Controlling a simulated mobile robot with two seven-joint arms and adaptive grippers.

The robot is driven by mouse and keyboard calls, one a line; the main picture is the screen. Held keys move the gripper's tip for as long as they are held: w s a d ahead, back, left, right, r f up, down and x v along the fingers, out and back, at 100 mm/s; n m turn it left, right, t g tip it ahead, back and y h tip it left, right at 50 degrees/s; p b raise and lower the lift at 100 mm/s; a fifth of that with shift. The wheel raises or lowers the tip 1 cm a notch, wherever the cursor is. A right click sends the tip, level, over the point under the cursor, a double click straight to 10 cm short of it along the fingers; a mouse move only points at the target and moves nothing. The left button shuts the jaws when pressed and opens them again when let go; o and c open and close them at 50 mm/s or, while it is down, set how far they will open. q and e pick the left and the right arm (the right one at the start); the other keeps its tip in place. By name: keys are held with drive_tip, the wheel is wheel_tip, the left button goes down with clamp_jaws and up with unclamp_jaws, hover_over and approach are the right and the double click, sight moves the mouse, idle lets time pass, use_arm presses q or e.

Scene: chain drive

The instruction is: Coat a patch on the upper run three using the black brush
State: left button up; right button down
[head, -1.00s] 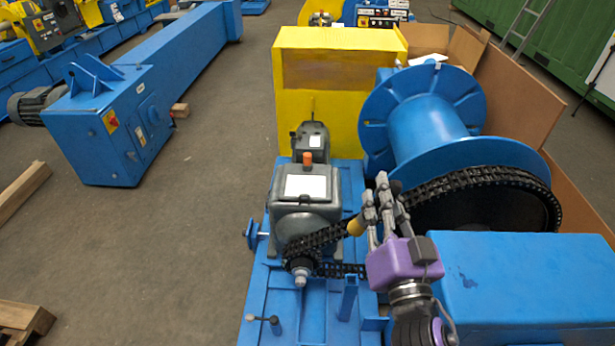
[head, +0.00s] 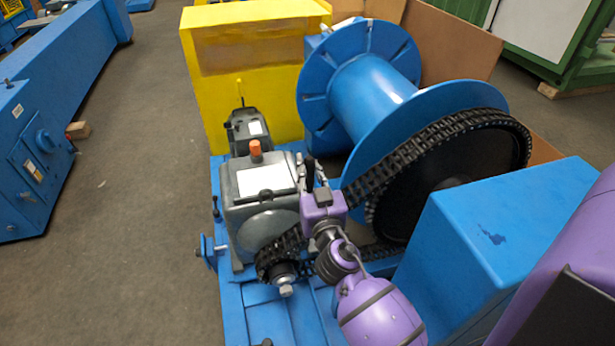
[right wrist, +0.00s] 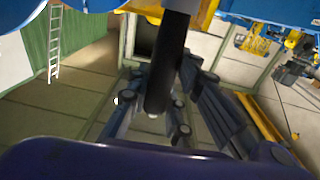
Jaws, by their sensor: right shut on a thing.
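The black chain's upper run (head: 400,162) slopes from the small sprocket (head: 283,272) at the gearbox up to the large black wheel beside the drum. My right gripper (head: 309,178) is in front of the gearbox's right side, by the lower part of that run. It is shut on the black brush (head: 309,167), whose dark handle sticks up above the fingers. The brush also shows as a thick dark rod in the right wrist view (right wrist: 172,65). Its bristle end is hidden in the head view, so I cannot tell whether it touches the chain. My left gripper is out of view.
The grey gearbox (head: 258,190) with an orange cap stands left of my gripper. The blue drum (head: 372,90) is behind, and a blue box (head: 490,235) stands at the right. A yellow cabinet (head: 245,75) is at the back.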

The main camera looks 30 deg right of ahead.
drive_tip(key=w+d+f+h+b, duration=0.1)
drive_tip(key=w+d+f+b, duration=0.1)
drive_tip(key=d+f+b, duration=0.2)
drive_tip(key=d+f, duration=0.3)
drive_tip(key=shift+g, duration=0.4)
drive_tip(key=shift+w, duration=0.1)
idle(0.4)
drive_tip(key=shift+d+f+b, duration=0.35)
drive_tip(key=shift+f+b, duration=0.1)
drive_tip(key=shift+b, duration=0.3)
drive_tip(key=shift+r, duration=0.15)
